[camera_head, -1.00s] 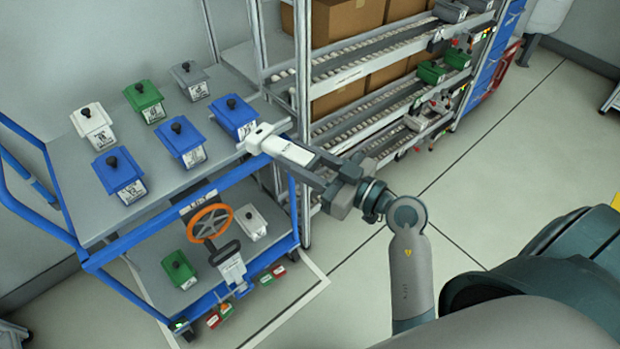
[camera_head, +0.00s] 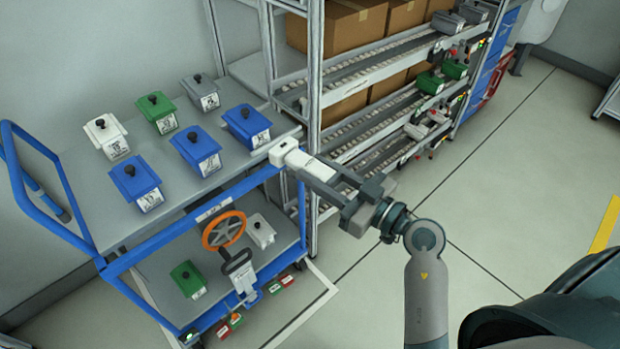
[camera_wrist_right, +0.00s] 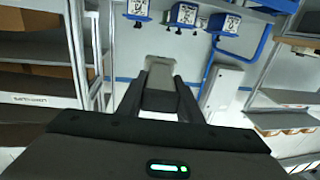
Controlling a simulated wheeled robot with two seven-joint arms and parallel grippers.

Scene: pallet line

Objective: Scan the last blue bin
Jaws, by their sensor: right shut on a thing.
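Three blue bins with black knobs and printed labels stand on the cart's top shelf: a front-left one (camera_head: 130,184), a middle one (camera_head: 192,146) and a right one (camera_head: 243,124) near the shelf's corner. My right gripper (camera_head: 335,184) is shut on a white handheld scanner (camera_head: 310,167). The scanner's head points left, just right of and apart from the right blue bin's label. In the right wrist view the scanner (camera_wrist_right: 157,68) sits between the fingers (camera_wrist_right: 158,100), with labelled bins beyond it at the top. My left gripper is out of view.
White (camera_head: 104,134), green (camera_head: 155,112) and grey (camera_head: 199,90) bins stand behind the blue ones. The blue-framed cart (camera_head: 160,252) carries an orange wheel (camera_head: 222,229) and more bins below. A roller rack (camera_head: 390,72) with cartons stands close behind my right arm.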

